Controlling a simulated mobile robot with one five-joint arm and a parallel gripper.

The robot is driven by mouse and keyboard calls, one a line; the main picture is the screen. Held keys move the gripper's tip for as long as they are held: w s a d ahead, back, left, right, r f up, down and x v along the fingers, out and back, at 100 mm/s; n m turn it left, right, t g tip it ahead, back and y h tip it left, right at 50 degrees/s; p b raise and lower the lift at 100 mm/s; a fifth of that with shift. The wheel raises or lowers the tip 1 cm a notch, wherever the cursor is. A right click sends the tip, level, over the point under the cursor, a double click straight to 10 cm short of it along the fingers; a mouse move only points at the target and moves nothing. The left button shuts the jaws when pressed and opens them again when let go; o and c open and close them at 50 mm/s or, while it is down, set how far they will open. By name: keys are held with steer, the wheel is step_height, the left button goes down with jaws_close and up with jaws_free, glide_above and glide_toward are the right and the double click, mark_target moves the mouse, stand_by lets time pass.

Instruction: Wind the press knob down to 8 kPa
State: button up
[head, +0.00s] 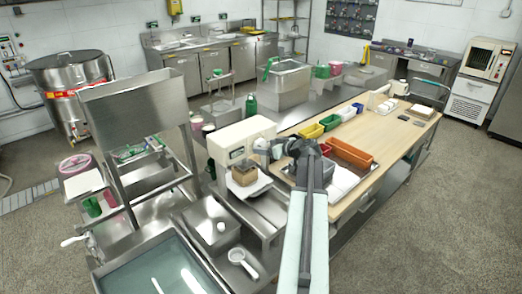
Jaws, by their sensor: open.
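A cream-coloured bench machine (228,143) with a small dark panel on its front stands at the near left end of the wooden-topped bench. A brown block (245,175) sits under its head, on a pale plate. I cannot make out a press knob or a kPa reading for certain at this size. My arm reaches up from the bottom of the picture and bends left at a dark joint. My gripper (259,150) is open, at the right side of the machine's front. The gripper and wrist cover part of that front, and I cannot tell whether they touch it.
Yellow, green, red and orange trays (350,153) stand on the wooden bench (375,135) right of my wrist. A steel frame (140,110) and a water-filled basin (160,265) with a white crank (75,240) are at the left. The floor at right is clear.

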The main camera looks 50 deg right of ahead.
mark_target(262, 146)
steer(key=b+x, duration=0.1)
steer(key=x, duration=0.2)
steer(key=shift+w+d+f, duration=0.15)
steer(key=shift+w, duration=0.05)
steer(key=c, duration=1.3)
steer(key=shift+a, duration=0.2)
steer(key=shift+c, duration=0.4)
steer(key=shift+d, duration=0.1)
